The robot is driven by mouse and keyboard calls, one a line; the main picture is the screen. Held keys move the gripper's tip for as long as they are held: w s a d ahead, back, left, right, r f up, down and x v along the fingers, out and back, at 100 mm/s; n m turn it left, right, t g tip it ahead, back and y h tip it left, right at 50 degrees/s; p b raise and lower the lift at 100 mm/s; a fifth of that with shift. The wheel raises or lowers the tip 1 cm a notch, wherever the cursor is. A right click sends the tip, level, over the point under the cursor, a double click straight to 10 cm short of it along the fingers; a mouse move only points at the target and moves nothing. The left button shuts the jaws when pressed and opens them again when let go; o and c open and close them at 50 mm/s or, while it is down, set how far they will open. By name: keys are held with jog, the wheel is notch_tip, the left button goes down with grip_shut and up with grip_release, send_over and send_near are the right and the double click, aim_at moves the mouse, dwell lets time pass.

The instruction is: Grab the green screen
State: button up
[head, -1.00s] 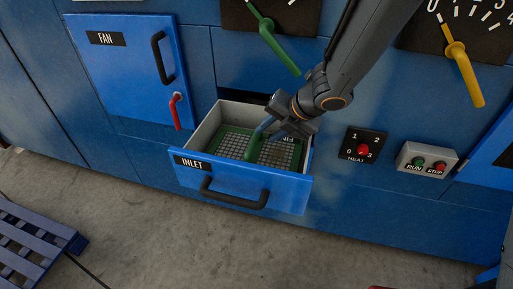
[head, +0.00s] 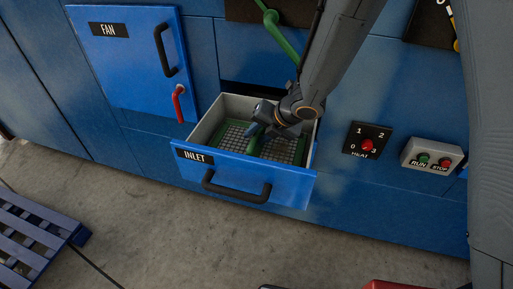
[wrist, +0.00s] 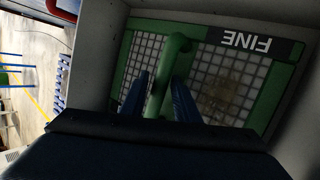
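The green screen (head: 283,150) lies in the open INLET drawer (head: 245,178). It has a green frame, pale mesh, a green bar handle across its middle and a black FINE label, upside down in the wrist view (wrist: 228,78). My gripper (head: 252,136) reaches down into the drawer over the screen. In the wrist view, its two blue fingers (wrist: 160,98) are apart, one on each side of the green handle (wrist: 172,58). A gap shows between fingers and handle. The near part of the screen is hidden by my gripper and the drawer front.
The drawer's pale walls stand close around my gripper. The FAN door (head: 133,70) with a red lever (head: 179,103) is at left. The heat knob (head: 367,145) and RUN/STOP box (head: 432,158) are at right. A blue pallet (head: 35,238) lies on the floor at left.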

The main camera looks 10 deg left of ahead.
grip_shut()
dwell(1.4)
